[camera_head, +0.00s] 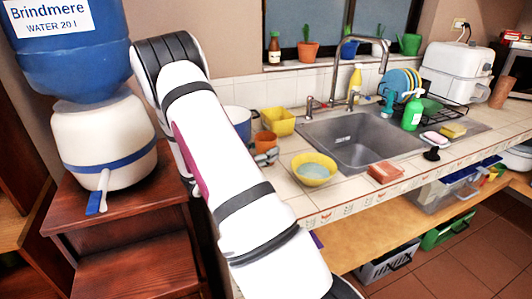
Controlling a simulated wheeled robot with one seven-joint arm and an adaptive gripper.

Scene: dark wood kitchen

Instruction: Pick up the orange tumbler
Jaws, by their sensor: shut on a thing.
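An orange cup-shaped thing (265,141), which looks like the orange tumbler, is at the left part of the tiled counter, just right of my arm. My white arm crosses the left middle of the view and bends at the upper left.
A yellow square container (278,122) and a white-and-blue pot (239,119) stand close to the tumbler. A yellow bowl (314,170) and a brick-red block (385,173) are near the counter's front edge. The sink (362,139) lies to the right.

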